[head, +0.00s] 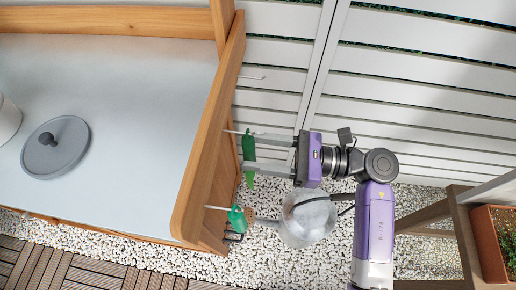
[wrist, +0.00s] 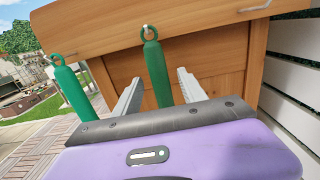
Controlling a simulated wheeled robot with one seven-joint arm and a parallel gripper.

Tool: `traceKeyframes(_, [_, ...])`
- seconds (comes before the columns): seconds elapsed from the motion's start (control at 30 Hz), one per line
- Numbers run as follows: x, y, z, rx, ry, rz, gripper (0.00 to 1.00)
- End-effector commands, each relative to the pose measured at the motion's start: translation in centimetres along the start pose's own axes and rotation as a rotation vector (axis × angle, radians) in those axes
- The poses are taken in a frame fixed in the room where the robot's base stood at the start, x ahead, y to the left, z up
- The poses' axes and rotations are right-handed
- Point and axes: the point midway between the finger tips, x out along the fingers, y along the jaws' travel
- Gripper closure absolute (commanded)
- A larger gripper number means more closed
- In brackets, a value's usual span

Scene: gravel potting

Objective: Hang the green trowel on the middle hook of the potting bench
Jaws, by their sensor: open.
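The green trowel (head: 249,150) hangs from the middle hook (head: 236,132) on the bench's wooden end panel. In the wrist view, the ring at the top of the trowel's handle (wrist: 156,75) is around the middle hook (wrist: 147,30). My gripper (head: 241,153) is open, with one finger on each side of the handle. In the wrist view, a gap shows between the handle and each finger of my gripper (wrist: 158,84). The trowel's lower part is hidden there by my gripper.
Another green-handled tool (head: 237,219) hangs on the near hook; its handle (wrist: 73,92) is left in the wrist view. The far hook (head: 252,77) is bare. A grey lid (head: 55,148) lies on the benchtop.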

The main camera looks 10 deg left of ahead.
Motion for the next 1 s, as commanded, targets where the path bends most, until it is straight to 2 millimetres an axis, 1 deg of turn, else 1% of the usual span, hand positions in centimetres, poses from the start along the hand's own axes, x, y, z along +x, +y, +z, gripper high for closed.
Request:
traceKeyframes(0.17, [-2.0, -0.1, 0.0, 0.000, -0.001, -0.004, 0.51])
traceKeyframes(0.4, [-5.9, -0.1, -0.1, 0.000, 0.000, -0.003, 0.51])
traceKeyframes(0.5, [-7.0, -0.1, 0.0, 0.000, 0.000, -0.003, 0.51])
traceKeyframes(0.67, [-7.7, 0.0, 0.0, 0.000, -0.001, -0.001, 0.51])
traceKeyframes(0.9, [-7.7, 0.0, 0.0, 0.013, -0.001, -0.001, 0.51])
traceKeyframes(0.97, [-7.7, -0.4, 0.1, 0.043, -0.005, -0.016, 0.51])
traceKeyframes(1.0, [-7.7, -1.0, 0.5, 0.075, -0.021, -0.039, 0.51])
